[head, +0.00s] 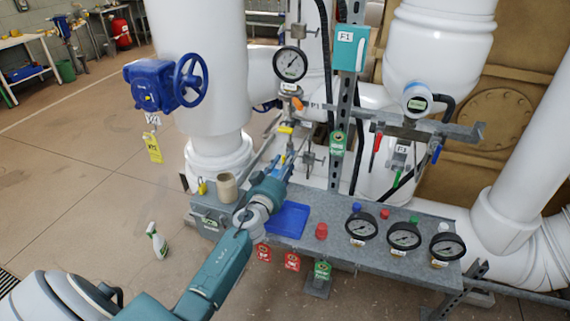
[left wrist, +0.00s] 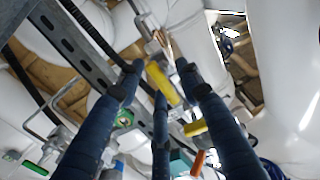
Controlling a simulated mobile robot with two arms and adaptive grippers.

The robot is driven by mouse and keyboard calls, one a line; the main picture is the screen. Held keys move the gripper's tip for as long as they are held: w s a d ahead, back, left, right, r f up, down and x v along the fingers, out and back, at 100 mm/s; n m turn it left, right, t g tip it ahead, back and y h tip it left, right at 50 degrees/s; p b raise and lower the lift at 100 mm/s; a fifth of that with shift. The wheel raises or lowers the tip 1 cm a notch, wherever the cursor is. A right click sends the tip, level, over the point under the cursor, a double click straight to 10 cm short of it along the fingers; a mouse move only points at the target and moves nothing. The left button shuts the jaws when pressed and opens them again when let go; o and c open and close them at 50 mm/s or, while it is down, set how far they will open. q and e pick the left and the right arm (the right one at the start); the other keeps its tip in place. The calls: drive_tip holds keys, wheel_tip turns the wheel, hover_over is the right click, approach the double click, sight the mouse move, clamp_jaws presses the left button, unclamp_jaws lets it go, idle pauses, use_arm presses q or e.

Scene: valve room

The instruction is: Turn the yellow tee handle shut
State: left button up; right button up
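A yellow bar-shaped handle (left wrist: 163,82) shows between my left gripper's fingertips in the left wrist view. A second yellow handle (left wrist: 195,128) lies beyond; it also shows in the head view (head: 285,130), just above my left gripper (head: 288,160). I cannot tell from shape alone which is the tee handle. My left gripper (left wrist: 160,75) is open, its blue fingers spread around the nearer handle; whether they touch it is unclear. In the head view that handle is mostly hidden by the fingers. My right gripper is not in view.
An orange handle (head: 298,104) sits above, below a gauge (head: 290,64). A steel upright (head: 345,130) and black hoses stand right of the gripper. A grey bench (head: 330,250) with a blue tray (head: 288,220) and several gauges is below. A thick white pipe (head: 200,70) rises left.

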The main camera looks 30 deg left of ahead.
use_arm(q)
clamp_jaws()
drive_tip(key=m+b, duration=0.1)
drive_tip(key=m, duration=0.4)
drive_tip(key=shift+f, duration=0.2)
drive_tip(key=m+b, duration=0.1)
drive_tip(key=m, duration=0.3)
drive_tip(key=shift+f+m, duration=0.1)
drive_tip(key=shift+m, duration=0.2)
drive_tip(key=m, duration=0.4)
drive_tip(key=shift+s+a+b, duration=0.1)
drive_tip(key=shift+a+b, duration=0.05)
drive_tip(key=shift+b, duration=0.2)
drive_tip(key=shift+m, duration=2.1)
unclamp_jaws()
